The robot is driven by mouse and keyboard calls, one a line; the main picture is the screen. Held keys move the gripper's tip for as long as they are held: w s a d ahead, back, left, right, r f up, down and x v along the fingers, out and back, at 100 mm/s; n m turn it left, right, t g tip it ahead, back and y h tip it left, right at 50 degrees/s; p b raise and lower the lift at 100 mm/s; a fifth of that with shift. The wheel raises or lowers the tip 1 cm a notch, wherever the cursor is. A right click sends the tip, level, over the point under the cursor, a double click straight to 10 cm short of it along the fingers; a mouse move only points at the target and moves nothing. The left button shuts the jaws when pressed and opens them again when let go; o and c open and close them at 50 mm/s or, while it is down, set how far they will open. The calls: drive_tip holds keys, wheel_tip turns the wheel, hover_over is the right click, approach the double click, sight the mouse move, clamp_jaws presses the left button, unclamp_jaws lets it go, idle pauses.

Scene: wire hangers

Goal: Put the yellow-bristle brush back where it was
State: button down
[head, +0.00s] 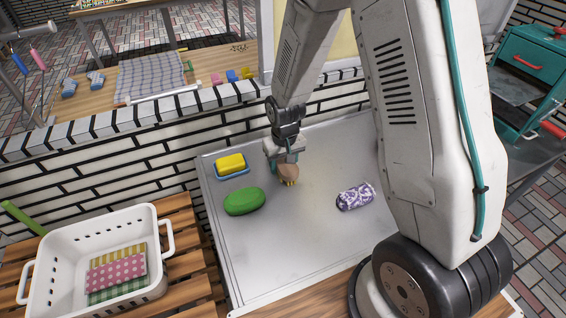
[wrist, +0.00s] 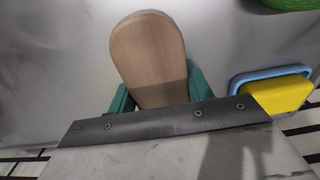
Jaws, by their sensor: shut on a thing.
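The yellow-bristle brush (head: 289,173) has a wooden body, with a bit of yellow bristle showing at its lower end in the head view. My gripper (head: 284,156) is shut on it above the back part of the grey metal tray (head: 290,250). In the wrist view the brush's rounded wooden back (wrist: 148,55) stands between the teal fingers (wrist: 160,98); its bristles are hidden there. I cannot tell whether the brush touches the tray.
On the tray, a yellow sponge in a blue dish (head: 231,165) and a green oval object (head: 244,201) lie left of the brush. A purple-and-white patterned roll (head: 356,196) lies right. A white basket (head: 158,285) with folded cloths stands at left. The tray's front is clear.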

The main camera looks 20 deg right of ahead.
drive_tip(key=shift+f, duration=0.15)
drive_tip(key=c, duration=0.6)
unclamp_jaws()
wheel_tip(320, 180, up, 13)
drive_tip(key=s+d+r, duration=0.2)
drive_tip(key=s+r, duration=0.9)
drive_tip(key=r, duration=0.2)
drive_tip(key=shift+t, duration=0.3)
drive_tip(key=s+r, duration=0.2)
drive_tip(key=s, duration=0.3)
drive_tip(key=s+r, duration=0.2)
drive_tip(key=s, duration=0.3)
drive_tip(key=s+d+r, duration=0.1)
drive_tip(key=s+r, duration=0.1)
drive_tip(key=s, duration=0.3)
drive_tip(key=shift+s, duration=0.35)
